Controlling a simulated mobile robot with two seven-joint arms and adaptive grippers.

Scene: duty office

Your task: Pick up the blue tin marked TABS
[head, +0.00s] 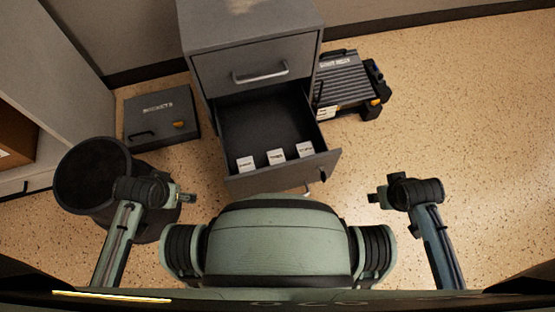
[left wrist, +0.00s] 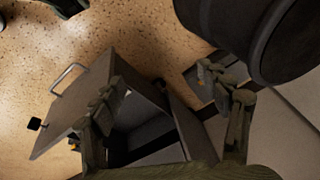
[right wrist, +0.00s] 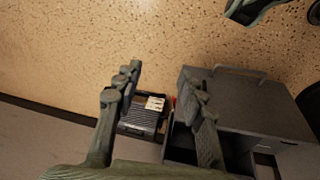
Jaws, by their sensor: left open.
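I see no blue tin marked TABS in any view. The open drawer (head: 257,118) of the grey cabinet holds three small white cards or labels near its front, the left one (head: 245,163), the middle one (head: 276,157) and the right one (head: 305,149). Their print is too small to read. No blue surface shows there. My left gripper (head: 186,197) is left of the drawer front, apart from it; its fingers are open and empty in the left wrist view (left wrist: 162,78). My right gripper (head: 376,198) is right of the drawer, its fingers apart and empty in the right wrist view (right wrist: 160,74).
A dark case (head: 160,118) lies left of the grey cabinet (head: 255,62), and a ribbed case (head: 345,82) lies to its right. A black bin (head: 92,172) stands under my left arm. A shelf (head: 15,140) is at far left. Floor at right is clear.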

